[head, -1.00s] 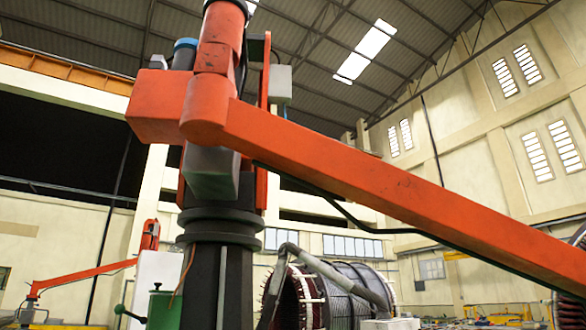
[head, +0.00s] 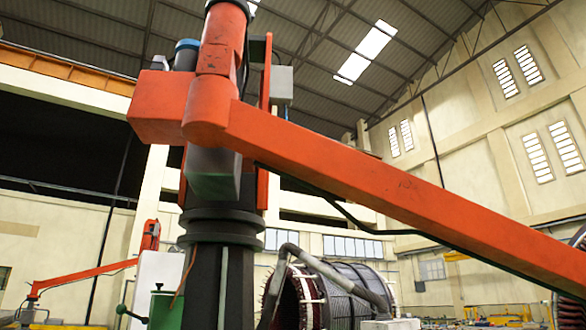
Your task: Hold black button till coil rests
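A large drum-shaped winding (head: 311,300) with reddish-brown, toothed ends and a dark ribbed body lies on its side at the bottom centre of the head view. Its lower part is cut off by the frame edge. I cannot tell whether it is the coil the task names. No black button can be made out. Neither of my grippers is in view.
An orange crane on a dark column (head: 221,262) stands close in front, its long orange boom (head: 390,195) slanting down to the right. A bent grey tube (head: 335,276) crosses the drum. A green canister (head: 165,308) stands beside the column. A smaller orange arm (head: 85,274) is at left.

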